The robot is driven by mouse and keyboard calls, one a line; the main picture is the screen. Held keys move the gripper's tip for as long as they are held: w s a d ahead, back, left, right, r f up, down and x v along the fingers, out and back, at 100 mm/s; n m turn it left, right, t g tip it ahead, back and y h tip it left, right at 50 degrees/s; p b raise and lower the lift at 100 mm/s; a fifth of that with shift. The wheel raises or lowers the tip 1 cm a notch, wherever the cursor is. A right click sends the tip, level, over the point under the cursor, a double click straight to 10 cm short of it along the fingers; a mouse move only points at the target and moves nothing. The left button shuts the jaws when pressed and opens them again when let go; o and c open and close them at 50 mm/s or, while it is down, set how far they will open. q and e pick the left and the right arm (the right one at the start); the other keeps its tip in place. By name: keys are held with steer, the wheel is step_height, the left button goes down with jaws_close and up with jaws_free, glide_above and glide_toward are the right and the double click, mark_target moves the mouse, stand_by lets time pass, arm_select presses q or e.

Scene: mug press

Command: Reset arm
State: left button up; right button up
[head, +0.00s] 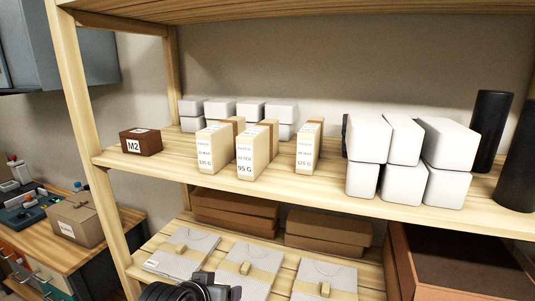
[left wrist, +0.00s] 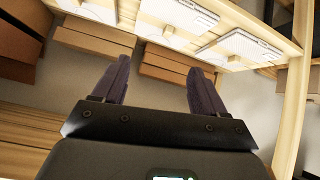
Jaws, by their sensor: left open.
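My left gripper (left wrist: 158,68) is open in the left wrist view, its two dark fingers well apart with nothing between them. It is in front of the shelving, near the lower shelf with flat packages. A dark part of my arm shows at the bottom edge of the head view; its fingers cannot be made out there. My right gripper is in neither view.
The upper shelf (head: 300,190) holds a brown M2 box (head: 141,142), cream labelled cartons (head: 257,150), white boxes (head: 447,145) and black cylinders (head: 489,130). Below are flat packages (head: 252,262) and brown boxes (head: 328,232). A wooden post (head: 80,120) stands left.

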arm_select(q)
steer(key=s+a+f+g+y, duration=0.15)
steer(key=s+a+f, duration=0.25)
steer(key=s+f, duration=0.7)
steer(key=s+a+f+g, duration=0.2)
steer(key=s+a+f, duration=0.3)
steer(key=s+f, duration=0.55)
steer(key=s+a+f+g, duration=0.2)
steer(key=s+f, duration=0.3)
steer(key=s, duration=0.4)
steer(key=shift+s+f+m+y+p, duration=0.25)
steer(key=shift+m+y+p, duration=0.05)
steer(key=shift+y+p, duration=0.1)
